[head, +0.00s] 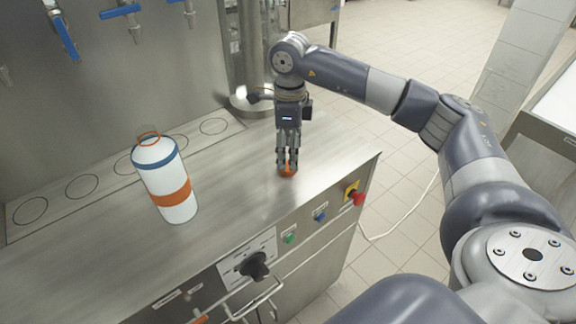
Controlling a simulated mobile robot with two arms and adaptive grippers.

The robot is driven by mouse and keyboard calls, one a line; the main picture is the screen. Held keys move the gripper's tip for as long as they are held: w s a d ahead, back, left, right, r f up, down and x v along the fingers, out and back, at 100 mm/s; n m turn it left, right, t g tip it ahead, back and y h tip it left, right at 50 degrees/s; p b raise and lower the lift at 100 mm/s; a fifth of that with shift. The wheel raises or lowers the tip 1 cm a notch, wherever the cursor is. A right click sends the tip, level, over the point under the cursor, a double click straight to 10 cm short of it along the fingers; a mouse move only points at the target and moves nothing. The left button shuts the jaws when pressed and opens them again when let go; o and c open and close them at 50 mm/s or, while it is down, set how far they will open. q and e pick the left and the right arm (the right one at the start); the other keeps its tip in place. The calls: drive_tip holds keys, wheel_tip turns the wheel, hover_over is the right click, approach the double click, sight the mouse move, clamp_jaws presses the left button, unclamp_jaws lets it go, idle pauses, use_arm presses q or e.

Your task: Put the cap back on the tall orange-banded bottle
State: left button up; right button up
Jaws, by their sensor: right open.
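The tall white bottle (161,176) stands upright on the steel counter, left of the middle. It has a wide orange band, a blue ring at the shoulder and an orange ring around its neck. The orange cap (288,172) sits on the counter to the right of the bottle. My right gripper (287,165) points straight down over the cap, with its open fingers around or just above it. The fingers hide part of the cap, and contact cannot be told. My left gripper is out of view.
The counter (235,180) is clear between bottle and cap. Its front edge holds a black knob (254,265), buttons and a red stop switch (358,198). Blue-handled taps (120,11) hang above the back. A steel column (250,45) stands behind my right gripper.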

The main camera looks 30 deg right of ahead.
sight(288, 166)
drive_tip(key=f+p, duration=0.1)
drive_tip(key=f, duration=0.3)
drive_tip(key=shift+a+f, duration=0.1)
drive_tip(key=shift+a, duration=0.1)
drive_tip(key=c, duration=0.8)
